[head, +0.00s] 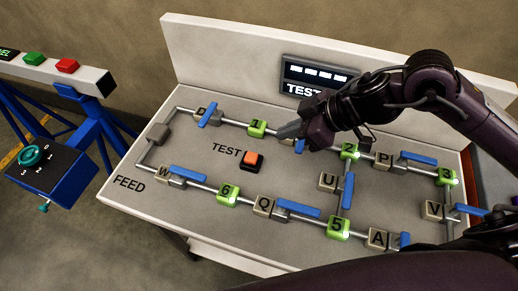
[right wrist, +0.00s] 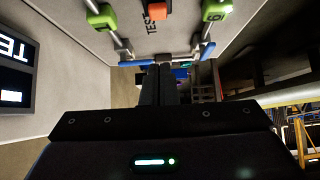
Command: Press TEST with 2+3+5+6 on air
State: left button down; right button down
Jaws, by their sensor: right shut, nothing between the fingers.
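The orange TEST button (head: 253,160) stands on a dark base on the grey board, and shows in the right wrist view (right wrist: 160,8). Green blocks 1 (head: 257,128), 2 (head: 349,151), 3 (head: 446,177), 5 (head: 338,228) and 6 (head: 228,194) sit on the pipes. Blue handles at W (head: 188,173), Q (head: 297,209), U (head: 347,190) and P (head: 418,158) lie along their pipes. Handles at D (head: 209,116) and V (head: 470,210) lie across. My right gripper (head: 285,131) is shut and empty, above the upper pipe right of block 1, partly hiding a valve. My left gripper is out of view.
A display (head: 315,75) at the board's back shows white dashes above TEST, partly hidden by my arm. A blue stand (head: 50,175) with a teal knob (head: 35,155) and a beam with green (head: 33,58) and red (head: 67,65) buttons are left. The board around TEST is clear.

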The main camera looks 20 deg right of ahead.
jog(key=p, duration=0.1)
send_over(248, 156)
jog(key=s+d, duration=0.1)
jog(key=d, duration=0.1)
jog(key=f, duration=0.6)
jog(key=shift+s+f, duration=0.2)
jog(key=shift+f, duration=0.1)
notch_tip(248, 156, down, 3)
jog(key=shift+d+r, duration=0.1)
jog(key=shift+r, duration=0.05)
jog(key=shift+d+f+p, duration=0.1)
jog(key=shift+f+p, duration=0.2)
jog(key=shift+f, duration=0.4)
jog(key=shift+f, duration=0.1)
